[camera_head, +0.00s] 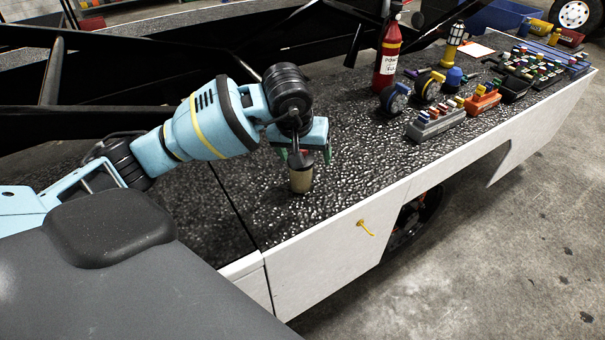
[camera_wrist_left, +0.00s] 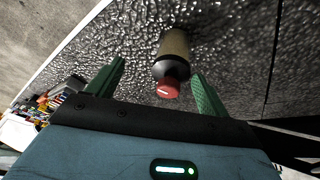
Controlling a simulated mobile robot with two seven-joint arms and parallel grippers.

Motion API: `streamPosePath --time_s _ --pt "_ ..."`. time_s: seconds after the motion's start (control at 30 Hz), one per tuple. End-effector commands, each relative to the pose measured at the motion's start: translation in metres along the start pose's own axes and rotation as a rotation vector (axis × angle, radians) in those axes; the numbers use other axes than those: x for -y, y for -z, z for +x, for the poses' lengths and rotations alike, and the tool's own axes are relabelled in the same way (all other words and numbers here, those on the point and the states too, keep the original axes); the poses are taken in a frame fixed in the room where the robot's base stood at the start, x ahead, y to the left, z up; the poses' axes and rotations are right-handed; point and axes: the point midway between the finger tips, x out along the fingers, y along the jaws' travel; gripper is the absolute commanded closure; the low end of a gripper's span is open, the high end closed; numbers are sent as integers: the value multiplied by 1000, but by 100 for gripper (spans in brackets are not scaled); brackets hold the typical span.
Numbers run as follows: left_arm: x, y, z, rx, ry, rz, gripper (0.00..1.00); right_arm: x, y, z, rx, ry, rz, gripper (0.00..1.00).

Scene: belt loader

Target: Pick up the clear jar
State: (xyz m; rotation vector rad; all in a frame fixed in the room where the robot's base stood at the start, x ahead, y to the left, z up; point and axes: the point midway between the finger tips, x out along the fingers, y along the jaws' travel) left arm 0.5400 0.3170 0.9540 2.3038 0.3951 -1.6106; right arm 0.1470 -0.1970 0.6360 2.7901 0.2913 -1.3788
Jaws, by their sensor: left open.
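A small upright jar (camera_head: 300,180) stands on the black textured deck (camera_head: 268,215). Its body looks tan rather than clear. In the left wrist view the jar (camera_wrist_left: 175,45) shows a tan body, a dark collar and a red top. My left gripper (camera_head: 304,155) is over the jar, with its green fingers pointing down. In the wrist view the left gripper (camera_wrist_left: 158,69) is open, with the red top between the fingers, nearer the right one. I cannot tell whether that finger touches it. The gripper partly hides the jar's top in the head view. My right gripper is not in view.
A red fire extinguisher (camera_head: 387,55) stands behind and right of the jar. Wheels, a grey block (camera_head: 435,124) with coloured parts, an orange block (camera_head: 482,102) and other bins are farther right. Black bars run behind. The deck ends at a white side panel (camera_head: 330,240) in front.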

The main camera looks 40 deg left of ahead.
Motion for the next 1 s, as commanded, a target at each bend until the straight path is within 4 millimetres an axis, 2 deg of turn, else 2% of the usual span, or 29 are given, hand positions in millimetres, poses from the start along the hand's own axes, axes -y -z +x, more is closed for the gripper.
streamPosePath --time_s 0.1,0.33,0.6,0.77,1.0 --pt "14 16 -9 -51 68 33 21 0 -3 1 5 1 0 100" --pt "18 19 -10 -60 83 40 21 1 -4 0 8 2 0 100" --pt "19 19 14 -58 80 39 21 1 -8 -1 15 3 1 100" --pt "19 20 16 -59 79 39 21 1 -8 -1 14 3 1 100" --pt "22 15 47 -55 80 38 21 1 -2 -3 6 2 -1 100"
